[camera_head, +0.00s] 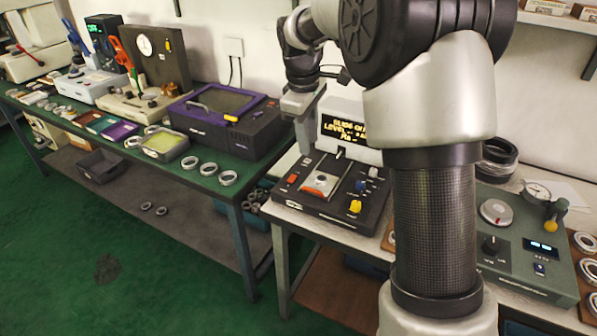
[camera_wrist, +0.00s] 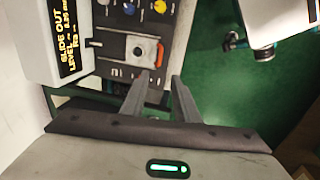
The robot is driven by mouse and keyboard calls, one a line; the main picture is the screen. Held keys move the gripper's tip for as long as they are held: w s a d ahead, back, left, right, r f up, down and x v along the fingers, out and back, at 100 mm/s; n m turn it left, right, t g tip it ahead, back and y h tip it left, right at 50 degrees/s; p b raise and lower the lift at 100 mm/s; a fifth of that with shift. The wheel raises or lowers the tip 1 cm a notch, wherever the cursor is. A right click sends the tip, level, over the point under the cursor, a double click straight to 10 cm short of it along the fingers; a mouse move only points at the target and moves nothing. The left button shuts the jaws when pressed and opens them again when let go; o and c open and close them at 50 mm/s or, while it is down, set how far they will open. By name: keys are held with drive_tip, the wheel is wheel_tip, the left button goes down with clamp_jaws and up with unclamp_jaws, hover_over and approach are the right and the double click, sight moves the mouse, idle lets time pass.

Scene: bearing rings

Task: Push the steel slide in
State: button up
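The steel slide (camera_head: 321,181) is a flat silver plate with an orange-red part and a dark round spot, set in a black device (camera_head: 335,205) on the right-hand bench. In the wrist view the slide (camera_wrist: 141,47) lies just beyond my fingertips, with an orange-red edge. The device's display (camera_wrist: 68,38) reads "SLIDE OUT" and "LEVEL" in yellow. My gripper (camera_wrist: 161,79) has its two fingers apart with nothing between them. In the head view its finger (camera_head: 304,148) hangs above the device's back left side. I cannot tell whether it touches anything.
Yellow (camera_head: 355,206) and blue (camera_head: 361,186) knobs stand right of the slide, and a red one (camera_head: 292,178) stands left. A purple-trimmed box (camera_head: 225,115) is on the left bench. A green-grey gauge unit (camera_head: 525,240) stands to the right.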

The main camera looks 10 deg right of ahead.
sight(312, 189)
drive_tip(key=f, duration=0.5)
drive_tip(key=w+d+f+b, duration=0.1)
drive_tip(key=f, duration=0.5)
drive_tip(key=w+d+f, duration=0.1)
drive_tip(key=f, duration=0.5)
drive_tip(key=shift+w+b, duration=0.25)
drive_tip(key=shift+b, duration=0.15)
clamp_jaws()
